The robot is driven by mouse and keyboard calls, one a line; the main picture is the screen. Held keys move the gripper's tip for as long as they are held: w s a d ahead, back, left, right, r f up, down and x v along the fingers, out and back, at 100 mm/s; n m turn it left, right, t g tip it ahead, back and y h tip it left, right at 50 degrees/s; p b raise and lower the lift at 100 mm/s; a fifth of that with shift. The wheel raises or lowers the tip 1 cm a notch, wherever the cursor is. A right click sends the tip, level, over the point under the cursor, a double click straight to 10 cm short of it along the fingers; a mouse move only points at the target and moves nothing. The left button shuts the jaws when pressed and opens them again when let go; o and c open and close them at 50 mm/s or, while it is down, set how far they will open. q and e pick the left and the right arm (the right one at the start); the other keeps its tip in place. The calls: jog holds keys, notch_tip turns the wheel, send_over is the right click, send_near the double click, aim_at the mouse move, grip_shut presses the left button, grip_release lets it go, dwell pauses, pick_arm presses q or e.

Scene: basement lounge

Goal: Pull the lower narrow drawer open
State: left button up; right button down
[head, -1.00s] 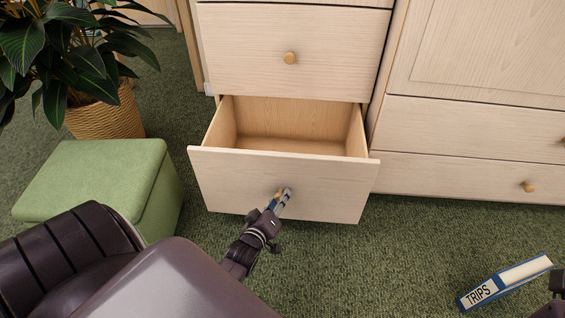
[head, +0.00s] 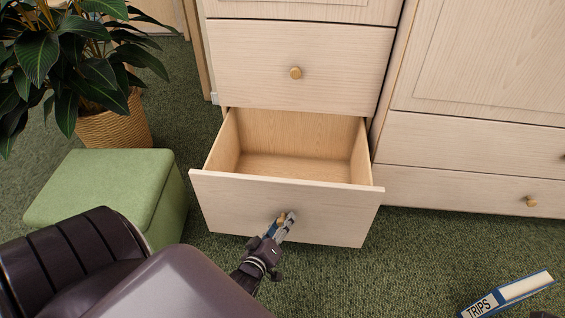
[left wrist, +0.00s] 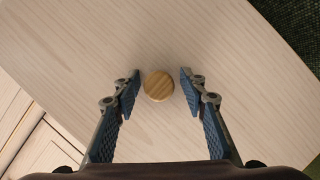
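The lower narrow drawer (head: 338,210) stands well pulled out of the pale wood cabinet, and its inside looks empty. Its round wooden knob (left wrist: 159,86) is on the front panel. My left gripper (head: 282,222) is at this knob, one finger on each side. In the left wrist view the fingers (left wrist: 161,88) are apart, with a narrow strip of drawer front showing between each pad and the knob. My right gripper is not clearly in view; only a dark bit shows at the lower right edge.
A closed drawer (head: 340,75) is above the open one. Closed wide drawers (head: 460,190) are at the right. A green ottoman (head: 95,190) and a potted plant (head: 120,122) stand at the left. A blue TRIPS binder (head: 515,292) lies on the carpet at the lower right.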

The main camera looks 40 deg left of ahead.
pick_arm(q)
jog(key=v, duration=1.2)
jog(key=shift+f, duration=0.1)
dwell(0.4)
